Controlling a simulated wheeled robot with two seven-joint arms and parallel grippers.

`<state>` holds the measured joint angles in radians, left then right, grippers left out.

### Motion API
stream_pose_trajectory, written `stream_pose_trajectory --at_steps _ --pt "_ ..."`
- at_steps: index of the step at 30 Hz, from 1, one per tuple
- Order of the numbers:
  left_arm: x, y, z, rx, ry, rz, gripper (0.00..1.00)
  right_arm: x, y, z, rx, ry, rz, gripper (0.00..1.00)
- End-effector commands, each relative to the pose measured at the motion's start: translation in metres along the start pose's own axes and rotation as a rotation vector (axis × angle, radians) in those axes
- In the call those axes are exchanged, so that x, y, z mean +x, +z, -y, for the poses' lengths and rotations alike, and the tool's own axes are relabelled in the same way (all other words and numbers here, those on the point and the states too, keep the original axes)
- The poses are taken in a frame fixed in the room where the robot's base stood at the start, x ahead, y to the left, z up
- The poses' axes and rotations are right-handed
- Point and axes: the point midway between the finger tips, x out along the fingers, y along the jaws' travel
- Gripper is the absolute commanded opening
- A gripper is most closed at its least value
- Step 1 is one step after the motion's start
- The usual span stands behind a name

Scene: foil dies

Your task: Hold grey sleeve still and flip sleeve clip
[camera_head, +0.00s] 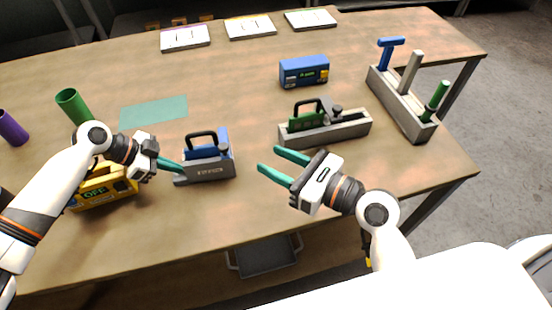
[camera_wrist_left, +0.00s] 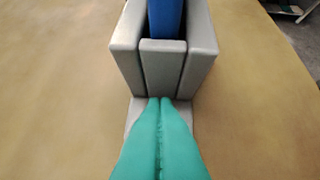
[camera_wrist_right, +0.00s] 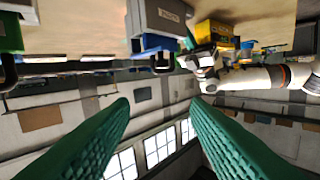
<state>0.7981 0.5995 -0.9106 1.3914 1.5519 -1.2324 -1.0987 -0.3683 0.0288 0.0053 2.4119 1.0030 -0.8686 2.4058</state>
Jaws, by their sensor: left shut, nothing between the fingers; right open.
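A grey sleeve (camera_head: 208,172) stands on the table left of centre, with a blue block and black handle (camera_head: 201,136) in it. In the left wrist view the sleeve (camera_wrist_left: 126,55) shows its end, with a grey upright piece (camera_wrist_left: 163,68), perhaps the clip, between its two walls. My left gripper (camera_head: 182,167) is shut and empty, its tips at the sleeve's left end, low by that piece; contact cannot be told. My right gripper (camera_head: 269,159) is open and empty, right of the sleeve and apart from it. The sleeve also shows in the right wrist view (camera_wrist_right: 165,14).
A second grey holder (camera_head: 345,131) with a green block stands right of centre. A blue box (camera_head: 304,71) lies behind it, and a grey rack (camera_head: 402,105) stands at right. A yellow device (camera_head: 103,190) is under my left arm. Table in front of the sleeve is clear.

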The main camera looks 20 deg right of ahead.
Motion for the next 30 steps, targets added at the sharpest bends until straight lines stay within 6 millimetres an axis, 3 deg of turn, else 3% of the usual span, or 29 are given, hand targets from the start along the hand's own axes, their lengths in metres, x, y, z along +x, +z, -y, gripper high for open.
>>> stream_pose_trajectory --at_steps 3,11,17,24,30 --pt "0.004 -0.006 0.004 -0.006 -0.011 -0.011 0.0 0.0 0.001 0.0 0.0 0.0 0.0 0.43" --pt "0.004 -0.006 0.004 -0.006 -0.011 -0.011 0.0 0.02 0.015 -0.003 -0.127 -0.14 0.052 0.0" --pt "0.004 -0.006 0.004 -0.006 -0.011 -0.011 0.0 0.04 0.036 -0.035 -0.408 -0.409 0.146 0.0" --pt "0.004 -0.006 0.003 -0.006 -0.01 -0.011 0.0 0.034 0.031 -0.092 -0.635 -0.6 0.19 0.0" --pt "0.004 -0.006 0.003 -0.006 -0.01 -0.011 0.0 0.034 0.028 -0.106 -0.687 -0.643 0.188 0.0"
